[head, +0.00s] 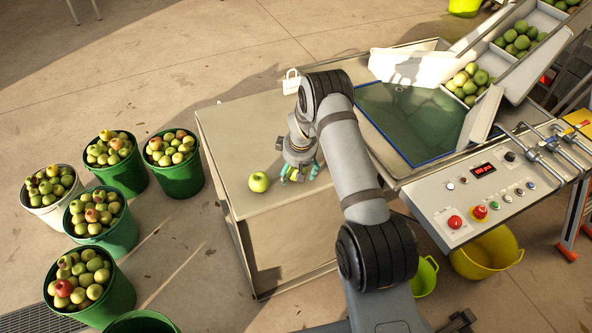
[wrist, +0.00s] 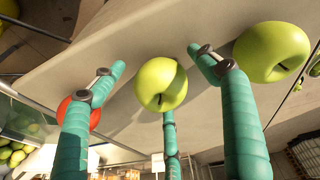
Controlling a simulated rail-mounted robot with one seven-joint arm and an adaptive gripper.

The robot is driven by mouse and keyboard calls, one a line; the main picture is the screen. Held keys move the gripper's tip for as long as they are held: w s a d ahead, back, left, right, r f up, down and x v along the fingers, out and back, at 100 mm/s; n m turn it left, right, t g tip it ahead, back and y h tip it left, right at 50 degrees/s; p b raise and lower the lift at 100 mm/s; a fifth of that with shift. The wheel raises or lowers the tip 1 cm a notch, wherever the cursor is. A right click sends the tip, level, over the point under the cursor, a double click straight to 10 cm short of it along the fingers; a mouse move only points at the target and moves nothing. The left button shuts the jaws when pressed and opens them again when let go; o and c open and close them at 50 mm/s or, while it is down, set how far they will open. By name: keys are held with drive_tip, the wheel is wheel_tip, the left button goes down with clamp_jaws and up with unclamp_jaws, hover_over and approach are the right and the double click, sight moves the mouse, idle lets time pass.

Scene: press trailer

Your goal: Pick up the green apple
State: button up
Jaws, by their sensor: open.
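A yellow-green apple (wrist: 161,84) is between the teal fingers of my gripper (wrist: 156,60) in the wrist view. The fingers are spread, with visible gaps at its left and right; contact with the middle finger is unclear. A second green apple (wrist: 272,52) lies to the right, outside the fingers. A red apple (wrist: 82,115) is partly hidden behind the left finger. In the head view my gripper (head: 300,174) is low over the bench, just right of a green apple (head: 258,182). I cannot tell surely which wrist-view apple that one is.
The pale bench (head: 228,140) is mostly clear left of my gripper. Buckets of apples (head: 180,178) stand on the floor to its left. A green-bottomed tray (head: 405,115) and a control panel (head: 485,195) adjoin the bench at right. A yellow tub (head: 488,255) is below the panel.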

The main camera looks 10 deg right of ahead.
drive_tip(key=shift+c, duration=0.2)
drive_tip(key=c, duration=1.3)
drive_tip(key=shift+r+b, duration=0.3)
drive_tip(key=shift+r, duration=0.25)
wheel_tip(320, 180, up, 2)
drive_tip(key=shift+w+r+b, duration=0.1)
drive_tip(key=shift+r+b, duration=0.05)
drive_tip(key=shift+b, duration=0.4)
drive_tip(key=s+d+r+b, duration=0.3)
drive_tip(key=d+r, duration=0.4)
drive_tip(key=d, duration=0.4)
drive_tip(key=shift+s+r, duration=0.35)
drive_tip(key=shift+s, duration=0.1)
drive_tip(key=shift+d, duration=0.1)
